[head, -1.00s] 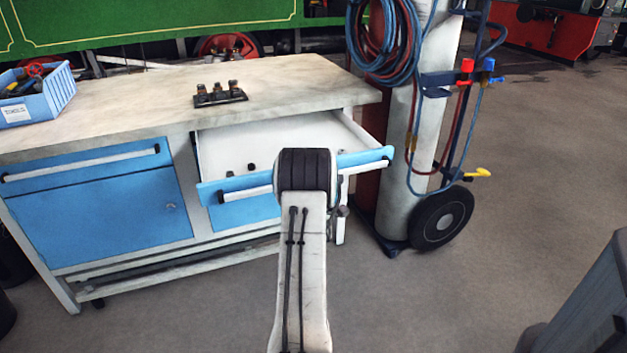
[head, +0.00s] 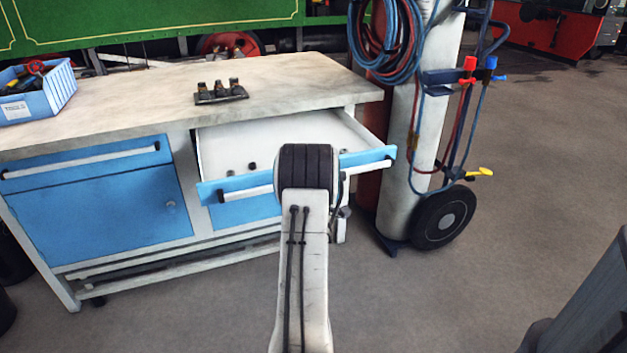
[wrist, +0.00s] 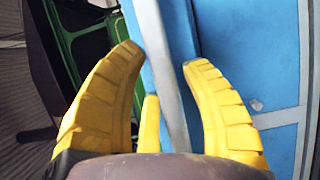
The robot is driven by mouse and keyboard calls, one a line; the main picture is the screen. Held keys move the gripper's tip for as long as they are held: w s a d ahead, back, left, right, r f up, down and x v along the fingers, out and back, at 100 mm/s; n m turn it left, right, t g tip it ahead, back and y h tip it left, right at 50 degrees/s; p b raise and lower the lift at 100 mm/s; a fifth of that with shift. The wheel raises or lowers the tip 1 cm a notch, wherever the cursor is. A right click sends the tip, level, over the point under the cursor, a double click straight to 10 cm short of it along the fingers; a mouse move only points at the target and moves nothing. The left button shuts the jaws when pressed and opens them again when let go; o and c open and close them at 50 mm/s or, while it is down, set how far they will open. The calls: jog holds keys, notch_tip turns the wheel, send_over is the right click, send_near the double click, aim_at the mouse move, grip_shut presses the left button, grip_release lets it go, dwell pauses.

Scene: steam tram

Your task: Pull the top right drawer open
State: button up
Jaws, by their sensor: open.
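The top right drawer (head: 228,189) has a blue front with a pale bar handle, and it stands open from the workbench, its light inside showing with a few small dark items. My arm hides the middle of the drawer front in the head view. In the wrist view my gripper (wrist: 165,75) has its yellow fingers apart, one on each side of the pale bar handle (wrist: 168,85). I cannot tell whether a finger touches the bar. In the head view the gripper's fingers are hidden behind my arm.
The workbench top (head: 130,105) holds a blue tool bin (head: 45,100) at left and a dark rack with small fittings (head: 220,93). A gas cylinder trolley with a black wheel (head: 443,217) stands close to the right of the drawer. The floor in front is clear.

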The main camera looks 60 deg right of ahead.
jog(key=v, duration=1.2)
dwell(0.5)
